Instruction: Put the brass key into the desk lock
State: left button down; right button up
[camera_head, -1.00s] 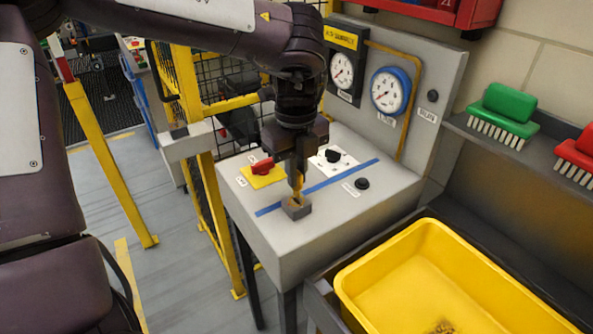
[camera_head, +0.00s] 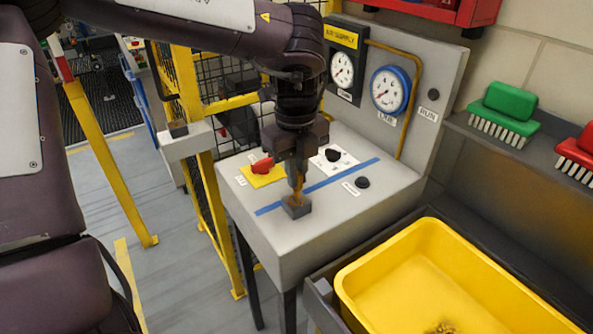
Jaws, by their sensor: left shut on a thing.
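My left gripper (camera_head: 297,178) points down over the grey desk (camera_head: 325,225). It is shut on the brass key (camera_head: 297,196), of which only a small yellow part shows between and below the fingers. The key is directly at the top of a small dark grey lock block (camera_head: 297,209) near the desk's front edge. I cannot tell whether the key's tip is inside the lock or just above it. My right gripper is not in view.
A red switch on a yellow plate (camera_head: 277,177), a black knob (camera_head: 332,155) and a black button (camera_head: 362,182) are on the desk. Two gauges (camera_head: 389,90) stand behind. A yellow bin (camera_head: 430,235) is at the right, below green and red brushes (camera_head: 505,112).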

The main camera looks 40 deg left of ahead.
pick_arm(q)
jog(key=shift+f+b, duration=0.8)
jog(key=shift+f, duration=0.25)
jog(key=shift+f+b, duration=0.4)
jog(key=shift+f, duration=0.15)
jog(key=c, duration=1.5)
grip_release()
jog(key=shift+o, duration=0.2)
notch_tip(320, 180, up, 8)
jog(key=shift+f+p, duration=0.1)
jog(key=shift+p, duration=0.35)
